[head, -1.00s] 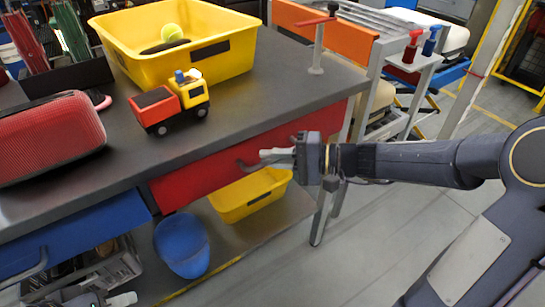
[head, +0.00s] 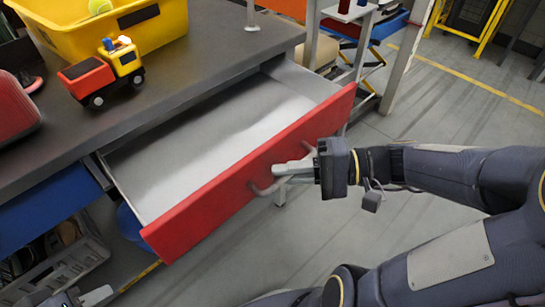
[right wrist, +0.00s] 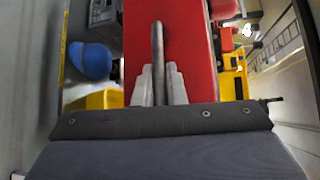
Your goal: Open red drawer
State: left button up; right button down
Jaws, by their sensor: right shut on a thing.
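The red drawer (head: 222,200) is pulled well out from under the grey worktop, and its grey inside is bare where I see it. Its bar handle (head: 262,188) is on the front face. My right gripper (head: 284,170) is shut on this handle. In the right wrist view the handle (right wrist: 157,55) runs between the two fingers (right wrist: 158,85), in front of the red drawer front (right wrist: 190,60). My left gripper (head: 95,297) shows only in part at the bottom left of the head view, away from the drawer; its jaw opening is unclear.
On the worktop (head: 190,65) stand a yellow bin (head: 160,25) with a tennis ball and a toy truck (head: 103,75). A blue drawer (head: 50,208) is left of the red one. A grey crate (head: 75,258) sits below.

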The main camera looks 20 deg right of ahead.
jog(key=shift+s+d, duration=0.15)
jog(key=shift+s, duration=0.15)
jog(key=c, duration=1.8)
grip_release()
jog(key=shift+o, duration=0.2)
jog(key=p+v, duration=0.1)
jog(key=v, duration=0.6)
jog(key=shift+s+d, duration=0.15)
jog(key=shift+d, duration=0.2)
jog(key=shift+a, duration=0.1)
